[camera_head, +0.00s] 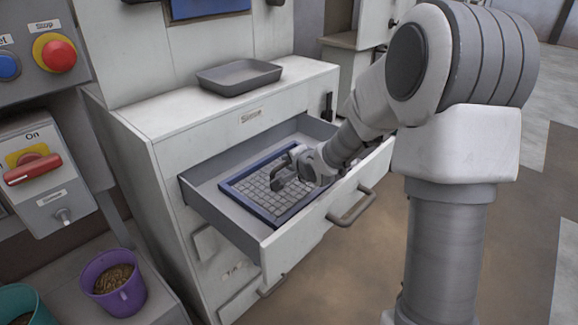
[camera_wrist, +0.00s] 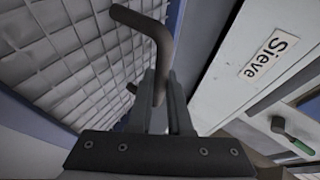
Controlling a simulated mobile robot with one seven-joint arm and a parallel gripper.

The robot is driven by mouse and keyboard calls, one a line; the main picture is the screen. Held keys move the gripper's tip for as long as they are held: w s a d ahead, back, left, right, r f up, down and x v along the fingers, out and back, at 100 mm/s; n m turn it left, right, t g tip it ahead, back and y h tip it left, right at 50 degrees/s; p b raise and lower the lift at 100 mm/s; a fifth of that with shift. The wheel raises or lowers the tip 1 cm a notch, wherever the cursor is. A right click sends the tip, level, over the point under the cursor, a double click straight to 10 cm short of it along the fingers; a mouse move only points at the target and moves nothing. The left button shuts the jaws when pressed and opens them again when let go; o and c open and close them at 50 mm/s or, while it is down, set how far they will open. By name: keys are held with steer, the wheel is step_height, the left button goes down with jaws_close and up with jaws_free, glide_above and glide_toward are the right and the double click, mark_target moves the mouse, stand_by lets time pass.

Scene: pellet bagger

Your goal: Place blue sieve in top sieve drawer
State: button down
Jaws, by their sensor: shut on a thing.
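The blue sieve (camera_head: 240,202) has a blue rim and a pale wire mesh. It lies inside the pulled-out top drawer (camera_head: 222,213); whether it rests flat on the drawer floor I cannot tell. My gripper (camera_head: 294,165) is over the mesh, shut on the sieve's dark bent handle. In the wrist view my gripper (camera_wrist: 168,88) has its fingers around the handle (camera_wrist: 152,28), with the mesh (camera_wrist: 65,50) to the left. My arm hides the sieve's right part.
The cabinet (camera_head: 170,120) carries a "Sieve" label and a grey tray (camera_head: 240,76) on top. The open drawer's front handle (camera_head: 352,207) juts out. More drawers are below. A purple bucket (camera_head: 113,290) of pellets and a red switch (camera_head: 33,169) are at left.

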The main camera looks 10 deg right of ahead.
steer(key=shift+r, duration=0.1)
steer(key=c, duration=0.8)
jaws_free()
steer(key=shift+c, duration=0.2)
steer(key=shift+s+d+r, duration=0.1)
steer(key=shift+s+r, duration=0.15)
steer(key=shift+s, duration=0.05)
steer(key=p+v, duration=0.4)
steer(key=v, duration=0.5)
steer(key=shift+s+r+p, duration=0.25)
steer(key=shift+s+p, duration=0.05)
steer(key=shift+p, duration=0.1)
steer(key=shift+s+d+r, duration=0.1)
steer(key=shift+s+r, duration=0.1)
steer(key=shift+s, duration=0.5)
